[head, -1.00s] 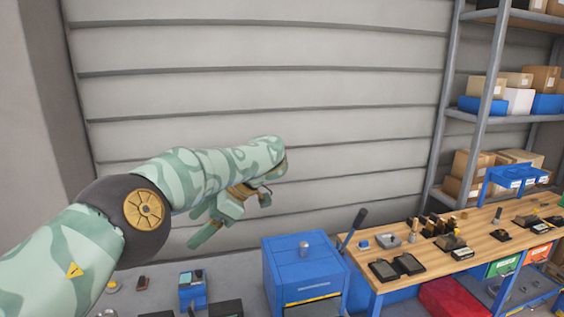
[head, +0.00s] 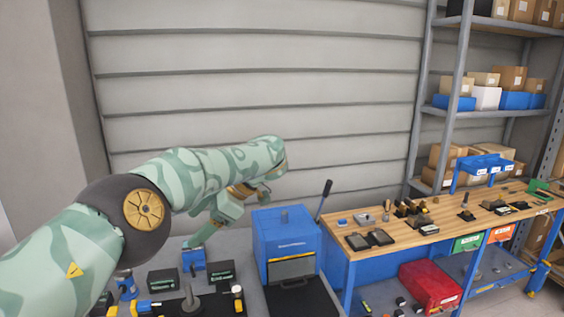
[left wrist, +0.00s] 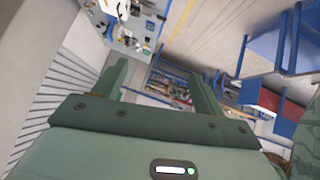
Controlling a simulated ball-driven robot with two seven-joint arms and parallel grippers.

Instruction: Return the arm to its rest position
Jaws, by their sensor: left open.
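My left arm comes in from the left in the head view, raised and bent in front of the grey wall. Its gripper (head: 228,218) hangs at the arm's end, above the grey bench and left of the blue cabinet. In the left wrist view the two green fingers (left wrist: 158,85) stand apart with nothing between them. The gripper is open and empty and touches nothing I can see. My right gripper is not in view.
A blue cabinet (head: 284,234) with a lever stands right of the gripper. A wooden workbench (head: 400,245) with small tools is further right. Shelves with boxes (head: 487,97) stand behind it. Tools and cases (head: 163,279) lie on the bench below my arm.

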